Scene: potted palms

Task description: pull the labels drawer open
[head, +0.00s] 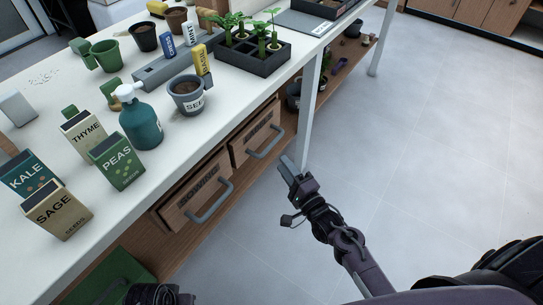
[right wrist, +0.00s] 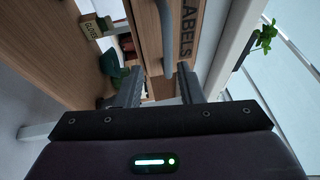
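The labels drawer (head: 256,130) is a wooden drawer under the bench, and it looks shut. Its grey bar handle (head: 266,146) is on the front. In the right wrist view the drawer front (right wrist: 186,50) reads LABELS sideways, with the handle (right wrist: 166,35) beyond the fingers. My right gripper (head: 287,166) is in front of and to the right of the handle, apart from it. In the right wrist view its two fingers (right wrist: 160,88) are open, with nothing held between them. A dark part of my left arm shows at the bottom edge, with its gripper (head: 160,293) unclear.
A sowing drawer (head: 196,190) with a similar handle is to the left. A white bench leg (head: 310,112) stands just right of the labels drawer. Seed packets, pots and a seedling tray (head: 252,57) crowd the white bench top. The tiled floor (head: 430,130) at right is clear.

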